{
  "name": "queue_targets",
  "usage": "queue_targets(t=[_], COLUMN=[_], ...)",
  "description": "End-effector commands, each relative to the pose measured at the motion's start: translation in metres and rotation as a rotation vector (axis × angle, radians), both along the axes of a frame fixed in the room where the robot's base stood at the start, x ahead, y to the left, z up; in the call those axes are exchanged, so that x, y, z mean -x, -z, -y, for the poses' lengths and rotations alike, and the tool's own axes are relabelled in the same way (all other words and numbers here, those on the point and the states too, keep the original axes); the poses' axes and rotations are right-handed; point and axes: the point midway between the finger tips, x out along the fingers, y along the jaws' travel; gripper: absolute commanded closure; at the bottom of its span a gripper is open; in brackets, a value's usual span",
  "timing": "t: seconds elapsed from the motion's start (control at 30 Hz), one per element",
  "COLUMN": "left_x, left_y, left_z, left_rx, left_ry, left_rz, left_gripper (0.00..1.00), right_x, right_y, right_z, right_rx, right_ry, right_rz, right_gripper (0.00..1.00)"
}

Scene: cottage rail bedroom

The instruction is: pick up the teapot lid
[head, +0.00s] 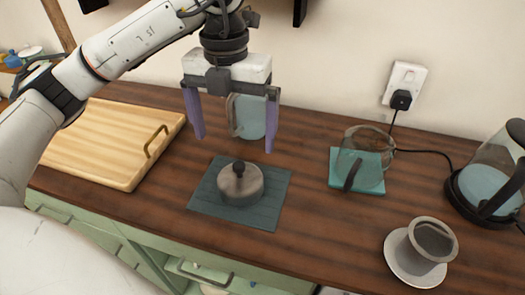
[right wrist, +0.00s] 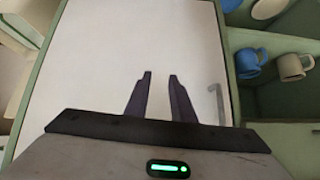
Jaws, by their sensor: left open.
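The teapot lid (head: 240,183), a round grey metal piece with a dark knob on top, sits on a dark teal mat (head: 268,213) on the wooden counter. My left gripper (head: 235,145) is open and empty, pointing down above and slightly behind the lid, its two purple fingers wide apart. They do not touch the lid. My right gripper (right wrist: 160,76) shows only in the right wrist view, its dark fingers a little apart with nothing between them, in front of a white panel.
A glass vessel (head: 252,117) stands behind my left gripper's fingers. A wooden tray (head: 105,145) lies left. A glass pot (head: 362,155) on a teal coaster, a cup (head: 433,240) on a saucer and a kettle (head: 490,180) stand right. Mugs (right wrist: 250,62) sit on a shelf in the right wrist view.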

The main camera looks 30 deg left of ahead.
Motion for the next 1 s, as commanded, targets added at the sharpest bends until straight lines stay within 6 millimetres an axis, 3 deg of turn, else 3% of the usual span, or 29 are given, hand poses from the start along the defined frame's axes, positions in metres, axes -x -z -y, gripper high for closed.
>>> queue_targets(t=[0.37, 0.57, 0.8, 1.0], left_x=[0.001, 0.001, 0.001, 0.001], left_y=[0.045, 0.060, 0.096, 0.104], left_z=[0.001, 0.002, 0.004, 0.004], left_rx=[0.001, 0.001, 0.000, 0.001], left_ry=[0.001, 0.002, 0.000, 0.001], left_rz=[-0.003, -0.004, -0.004, -0.001], left_gripper=[0.01, 0.01, 0.01, 0.01], right_x=[0.014, 0.014, 0.010, 0.006], right_y=[0.005, 0.002, -0.007, -0.009], right_z=[0.000, 0.000, -0.001, -0.001], right_rx=[0.001, 0.001, 0.001, 0.000], right_ry=[-0.001, -0.001, -0.002, -0.002], right_rz=[-0.029, -0.029, -0.020, -0.013], right_gripper=[0.78, 0.78, 0.78, 0.78])
